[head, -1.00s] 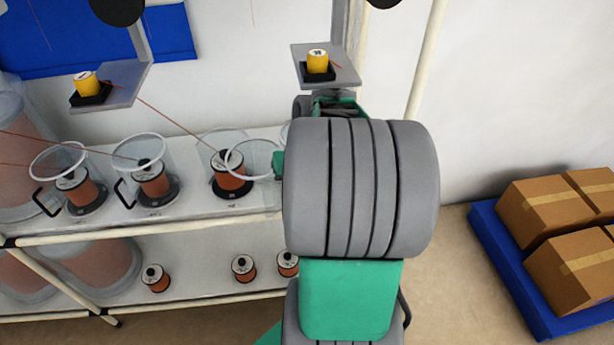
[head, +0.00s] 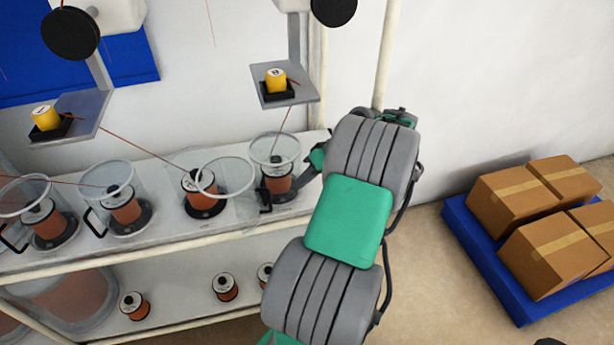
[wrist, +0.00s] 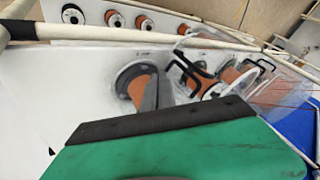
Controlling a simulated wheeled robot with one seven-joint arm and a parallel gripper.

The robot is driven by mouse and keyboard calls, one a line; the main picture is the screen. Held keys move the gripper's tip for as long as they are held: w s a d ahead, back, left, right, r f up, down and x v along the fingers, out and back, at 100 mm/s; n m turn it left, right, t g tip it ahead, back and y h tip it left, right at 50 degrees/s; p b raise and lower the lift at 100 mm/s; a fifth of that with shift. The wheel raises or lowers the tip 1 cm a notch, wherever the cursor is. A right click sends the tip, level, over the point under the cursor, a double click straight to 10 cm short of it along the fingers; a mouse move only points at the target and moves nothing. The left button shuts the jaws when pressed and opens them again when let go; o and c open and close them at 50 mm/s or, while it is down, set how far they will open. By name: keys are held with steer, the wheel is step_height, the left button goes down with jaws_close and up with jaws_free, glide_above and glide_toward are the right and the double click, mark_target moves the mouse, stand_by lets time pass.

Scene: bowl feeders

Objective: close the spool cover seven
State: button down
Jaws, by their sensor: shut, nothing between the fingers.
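The clear spool cover (head: 228,177) I take to be seven is swung open, tilted to the right of its copper spool (head: 201,188). A wire runs from that spool up to the yellow unit (head: 46,117), whose number is too small to read surely. My gripper (wrist: 160,120) is shut and empty; its dark-edged green end fills the lower wrist view.
Closed clear covers stand at left (head: 122,190) and at right (head: 275,155), close to my gripper. Spare spools (head: 224,287) sit on the lower shelf. A yellow unit (head: 276,80) hangs above. Cartons (head: 550,255) on a blue pallet stand right, past clear floor.

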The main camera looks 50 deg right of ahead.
steer(key=w+a+f+p, duration=0.1)
steer(key=w+a+f, duration=0.2)
steer(key=a, duration=0.2)
steer(key=shift+a+f, duration=0.25)
steer(key=shift+f, duration=0.1)
